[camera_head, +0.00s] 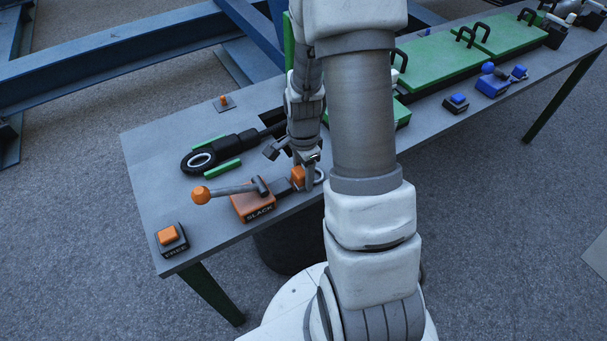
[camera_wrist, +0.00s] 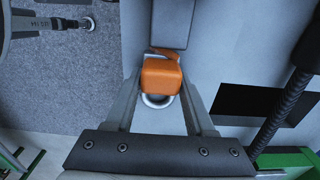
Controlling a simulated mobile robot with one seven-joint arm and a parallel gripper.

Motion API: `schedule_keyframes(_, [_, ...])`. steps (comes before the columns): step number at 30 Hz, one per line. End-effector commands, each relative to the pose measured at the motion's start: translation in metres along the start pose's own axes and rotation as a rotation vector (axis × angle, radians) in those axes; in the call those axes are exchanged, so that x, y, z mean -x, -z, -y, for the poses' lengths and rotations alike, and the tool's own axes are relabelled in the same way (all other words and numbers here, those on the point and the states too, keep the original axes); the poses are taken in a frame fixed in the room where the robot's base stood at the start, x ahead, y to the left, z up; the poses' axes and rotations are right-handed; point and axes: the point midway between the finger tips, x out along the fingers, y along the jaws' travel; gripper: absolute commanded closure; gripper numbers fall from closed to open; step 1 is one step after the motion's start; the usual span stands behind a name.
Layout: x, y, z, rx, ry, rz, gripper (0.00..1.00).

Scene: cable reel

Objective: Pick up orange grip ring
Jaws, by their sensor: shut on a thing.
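The orange grip ring (camera_head: 298,176) is a small orange block with a pale metal ring beside it, near the front edge of the grey bench. In the wrist view the orange block (camera_wrist: 161,72) sits between my two fingers, with part of the silver ring (camera_wrist: 157,101) showing below it. My gripper (camera_head: 305,175) points down over it, and its fingers (camera_wrist: 161,82) are shut on the block's sides. I cannot tell whether the block is clear of the bench.
The orange SLACK box (camera_head: 253,207) with a ball-ended lever (camera_head: 201,194) stands just left of my gripper. An orange-topped button box (camera_head: 170,240) is at the front left corner. A black cable fitting (camera_head: 203,160) lies behind between green rails. Green panels (camera_head: 440,62) stand to the right.

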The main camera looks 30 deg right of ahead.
Motion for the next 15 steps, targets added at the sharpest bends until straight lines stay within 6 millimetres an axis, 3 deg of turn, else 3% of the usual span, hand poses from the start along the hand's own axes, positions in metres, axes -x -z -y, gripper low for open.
schedule_keyframes(5, [0.015,0.000,0.001,0.001,0.004,-0.002,1.00])
schedule_keyframes(10, [0.044,0.000,0.002,0.001,0.006,-0.002,1.00])
schedule_keyframes(15, [0.064,0.034,-0.020,-0.008,0.003,-0.002,1.00])
